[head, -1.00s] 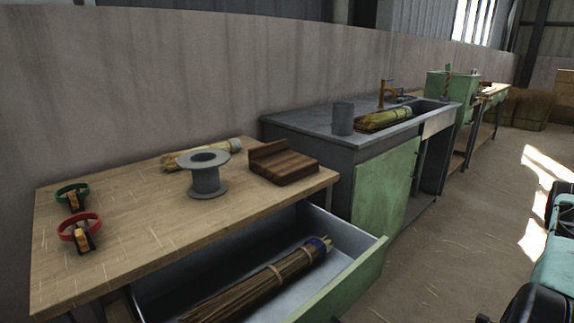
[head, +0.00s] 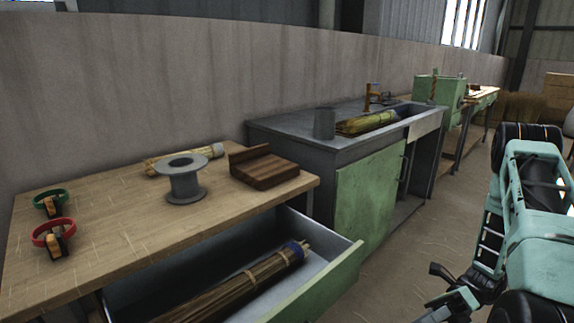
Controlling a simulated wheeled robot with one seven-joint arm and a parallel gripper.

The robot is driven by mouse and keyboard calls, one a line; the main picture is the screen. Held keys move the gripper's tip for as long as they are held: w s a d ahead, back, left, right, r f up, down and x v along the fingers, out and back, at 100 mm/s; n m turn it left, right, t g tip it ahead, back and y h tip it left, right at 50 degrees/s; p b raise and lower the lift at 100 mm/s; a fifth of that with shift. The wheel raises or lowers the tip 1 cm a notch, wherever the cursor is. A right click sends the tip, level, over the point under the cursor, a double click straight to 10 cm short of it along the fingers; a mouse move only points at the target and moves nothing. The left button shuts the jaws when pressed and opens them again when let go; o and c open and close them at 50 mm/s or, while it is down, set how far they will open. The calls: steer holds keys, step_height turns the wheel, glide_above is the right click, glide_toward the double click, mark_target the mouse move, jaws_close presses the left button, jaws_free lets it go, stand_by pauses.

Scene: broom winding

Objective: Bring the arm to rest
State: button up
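My arm (head: 540,195) shows at the right side of the head view, folded over the floor. My gripper (head: 432,287) is at the bottom right, partly cut off by the frame edge. Its two dark fingertips stand apart with nothing seen between them. It is clear of the open drawer (head: 335,285) to its left and touches nothing that I can see.
The wooden table (head: 120,235) bears a grey spool (head: 184,185), a wooden block (head: 265,172), a straw bundle (head: 190,157), and green (head: 50,200) and red (head: 53,232) banded tools. A bristle bundle (head: 240,285) lies in the drawer. A sink counter (head: 290,130) stands behind.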

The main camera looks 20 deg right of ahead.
steer(key=w+a+r+n+g+h, duration=0.35)
steer(key=a+r+n+h, duration=0.2)
steer(key=a+n, duration=0.35)
steer(key=w+a+r+n+g+h, duration=0.2)
steer(key=a+r+n+g+h, duration=0.35)
steer(key=n, duration=0.45)
steer(key=s+a+r+n+t+h, duration=0.3)
steer(key=s+a+r+n+t, duration=0.1)
steer(key=a+n, duration=0.5)
steer(key=s+a+r+n+t+h, duration=0.3)
steer(key=s+a+r+n+t, duration=0.2)
steer(key=a+n, duration=0.4)
step_height(320, 180, up, 19)
steer(key=d+n+p, duration=0.1)
steer(key=p, duration=1.9)
steer(key=shift+w+d+g, duration=0.15)
steer(key=shift+w+g, duration=0.15)
steer(key=shift+w, duration=0.05)
